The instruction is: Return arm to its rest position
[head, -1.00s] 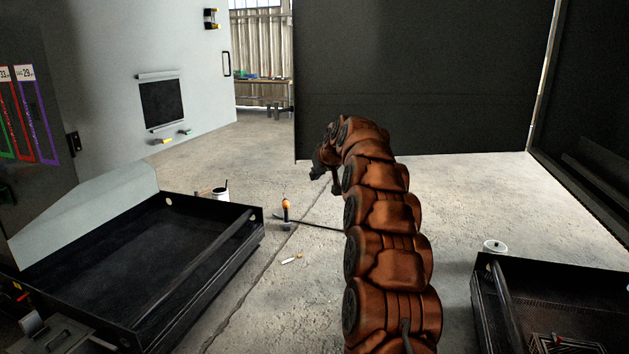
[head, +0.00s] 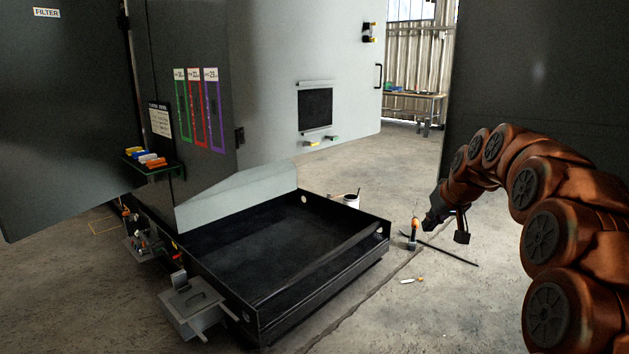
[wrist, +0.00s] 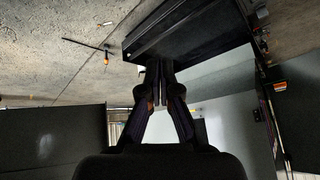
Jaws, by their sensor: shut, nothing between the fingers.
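My gripper (head: 431,222) hangs at the end of my copper-coloured arm, which arches in from the right of the head view. It is above the concrete floor, to the right of a black open tray, and holds nothing.
The low black tray (head: 320,300) fills the middle of the head view. A grey enclosure door (head: 290,60) stands behind it. An orange-handled tool (head: 415,230), a dark rod (head: 450,253) and a white pot (head: 351,201) are on the floor. A dark panel (head: 540,80) stands at right.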

